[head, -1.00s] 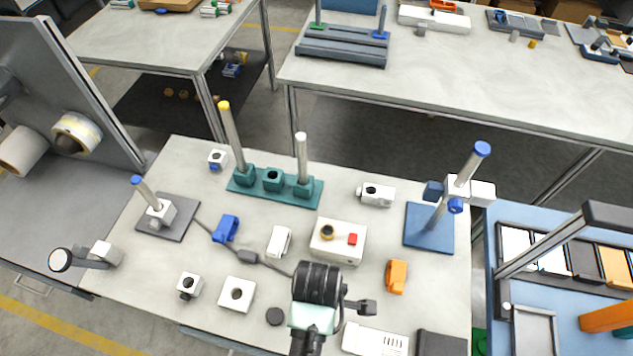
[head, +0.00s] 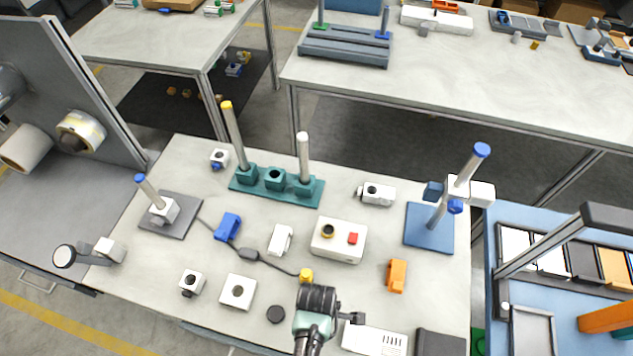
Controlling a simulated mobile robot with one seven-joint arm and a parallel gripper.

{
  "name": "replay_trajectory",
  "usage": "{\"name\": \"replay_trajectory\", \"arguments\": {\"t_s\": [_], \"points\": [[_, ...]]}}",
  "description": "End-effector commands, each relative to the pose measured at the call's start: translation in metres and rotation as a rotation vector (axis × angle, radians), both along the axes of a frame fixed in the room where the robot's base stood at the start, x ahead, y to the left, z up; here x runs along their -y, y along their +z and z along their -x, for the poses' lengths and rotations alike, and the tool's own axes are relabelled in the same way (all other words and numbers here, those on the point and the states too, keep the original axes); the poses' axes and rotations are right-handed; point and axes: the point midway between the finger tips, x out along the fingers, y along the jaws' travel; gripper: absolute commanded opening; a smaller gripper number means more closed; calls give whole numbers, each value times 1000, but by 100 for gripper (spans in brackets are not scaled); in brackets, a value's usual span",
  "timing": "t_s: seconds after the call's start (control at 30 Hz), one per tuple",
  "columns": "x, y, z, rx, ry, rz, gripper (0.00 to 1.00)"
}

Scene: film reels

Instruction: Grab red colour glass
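I see no red glass in the head view.
A teal stand (head: 275,181) and a blue-based stand (head: 428,229) rise behind. A cable crosses the left middle.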

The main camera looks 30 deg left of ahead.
Motion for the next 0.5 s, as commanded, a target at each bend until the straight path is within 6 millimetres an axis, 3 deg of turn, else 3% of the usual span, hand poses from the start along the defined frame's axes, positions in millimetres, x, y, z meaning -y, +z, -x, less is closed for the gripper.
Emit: {"name": "replay_trajectory", "arguments": {"t_s": [0.23, 0.5], "points": [[0, -1, 0, 1, 0, 0, 88], [0, -1, 0, 1, 0, 0, 39]]}}
